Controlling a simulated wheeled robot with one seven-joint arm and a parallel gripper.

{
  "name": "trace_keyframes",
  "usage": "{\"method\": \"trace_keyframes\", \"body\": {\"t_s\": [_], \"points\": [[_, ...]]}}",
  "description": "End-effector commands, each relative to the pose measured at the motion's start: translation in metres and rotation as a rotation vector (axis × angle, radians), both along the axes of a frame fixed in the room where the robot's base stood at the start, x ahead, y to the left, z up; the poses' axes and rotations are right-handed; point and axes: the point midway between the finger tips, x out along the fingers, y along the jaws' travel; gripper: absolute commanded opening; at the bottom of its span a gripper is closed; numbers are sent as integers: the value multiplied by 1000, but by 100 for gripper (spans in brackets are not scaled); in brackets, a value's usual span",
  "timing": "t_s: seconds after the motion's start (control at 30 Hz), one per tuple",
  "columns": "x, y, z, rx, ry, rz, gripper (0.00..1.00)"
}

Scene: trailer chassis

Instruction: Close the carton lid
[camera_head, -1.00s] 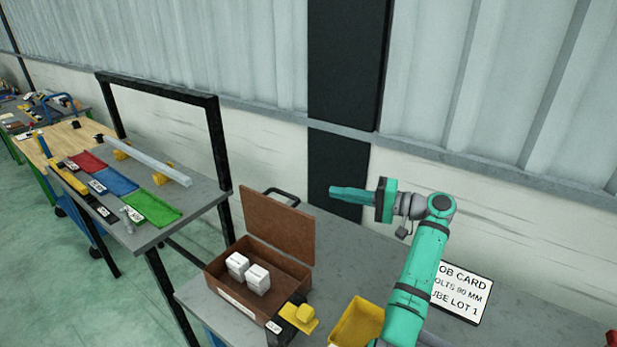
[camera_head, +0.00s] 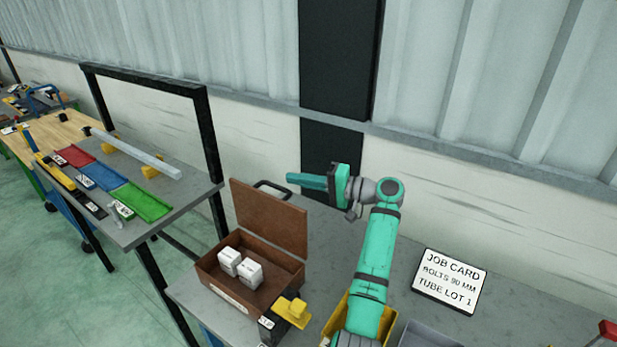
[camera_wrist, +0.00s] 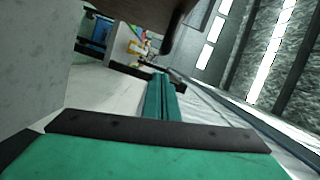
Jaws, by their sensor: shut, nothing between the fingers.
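The brown carton (camera_head: 215,281) sits open on the grey bench in the head view, with two white boxes (camera_head: 239,267) inside. Its lid (camera_head: 268,220) stands up, leaning slightly back, along the far side. My gripper (camera_head: 290,178) is shut and empty, with its fingers pointing left. In the head view it appears above and behind the top right part of the lid, apart from it as far as I can tell. In the wrist view my shut fingers (camera_wrist: 158,98) point ahead, and a dark brown panel, likely the lid (camera_wrist: 150,12), hangs at the top.
A yellow piece on a black block (camera_head: 292,310) stands right of the carton. A yellow bin (camera_head: 335,318) and a grey bin (camera_head: 425,337) are near my arm. A job card (camera_head: 450,281) lies on the right. A dark handle (camera_head: 272,187) is behind the lid.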

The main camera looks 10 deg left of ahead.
Motion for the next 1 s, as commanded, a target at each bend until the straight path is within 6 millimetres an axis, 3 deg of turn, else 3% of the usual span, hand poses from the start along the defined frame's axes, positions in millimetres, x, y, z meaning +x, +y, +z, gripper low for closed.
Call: {"method": "trace_keyframes", "body": {"t_s": [0.3, 1.0], "points": [[-20, 9, -4, -1, -1, 3, 0], [-26, 14, 0, -21, -55, 4, 0]]}}
